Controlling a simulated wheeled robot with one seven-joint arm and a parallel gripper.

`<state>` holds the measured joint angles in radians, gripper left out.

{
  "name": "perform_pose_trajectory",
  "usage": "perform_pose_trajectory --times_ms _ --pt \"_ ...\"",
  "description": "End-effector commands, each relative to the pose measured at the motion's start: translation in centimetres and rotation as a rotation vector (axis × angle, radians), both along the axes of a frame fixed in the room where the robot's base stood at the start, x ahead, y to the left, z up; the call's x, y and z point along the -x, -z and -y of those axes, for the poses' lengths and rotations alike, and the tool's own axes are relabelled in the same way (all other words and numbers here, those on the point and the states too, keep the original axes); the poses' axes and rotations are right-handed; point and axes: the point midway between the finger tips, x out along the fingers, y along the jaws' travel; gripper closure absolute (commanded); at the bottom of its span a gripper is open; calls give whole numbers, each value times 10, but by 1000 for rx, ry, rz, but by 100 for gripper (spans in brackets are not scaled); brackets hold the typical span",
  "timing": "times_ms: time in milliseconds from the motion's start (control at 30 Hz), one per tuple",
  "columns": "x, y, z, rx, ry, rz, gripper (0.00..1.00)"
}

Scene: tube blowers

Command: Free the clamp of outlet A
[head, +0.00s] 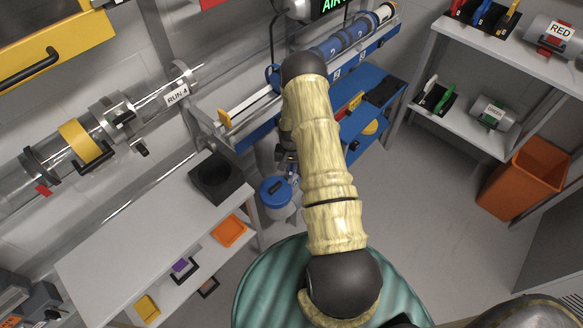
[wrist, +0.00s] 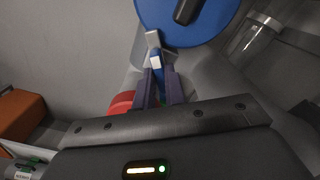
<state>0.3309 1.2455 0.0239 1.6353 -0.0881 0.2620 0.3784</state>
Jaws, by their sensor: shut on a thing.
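A grey vessel (head: 280,212) with a round blue lid (head: 274,191) stands below my arm. The lid, with its black handle, fills the top of the wrist view (wrist: 210,22). At the lid's near edge is a small clamp (wrist: 153,42) with a grey metal end and a blue-and-white lever (wrist: 156,62). My gripper (wrist: 158,80) has purple fingers, which are shut on this lever. In the head view my gripper (head: 287,157) is small, dark and partly hidden by my arm beside the lid. No letter A is readable, so I cannot confirm which outlet this is.
A grey bench (head: 135,240) with a black open box (head: 217,177) stands at left. A clear pipe labelled RUN 4 (head: 178,95) runs along the wall. A blue shelf unit (head: 370,105) stands behind my arm. An orange bin (head: 523,180) stands right; floor between is clear.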

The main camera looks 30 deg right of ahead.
Motion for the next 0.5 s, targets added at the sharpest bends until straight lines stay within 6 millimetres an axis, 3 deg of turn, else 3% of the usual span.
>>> perform_pose_trajectory --times_ms 500 --pt "-1 0 0 -1 -493 2 100"
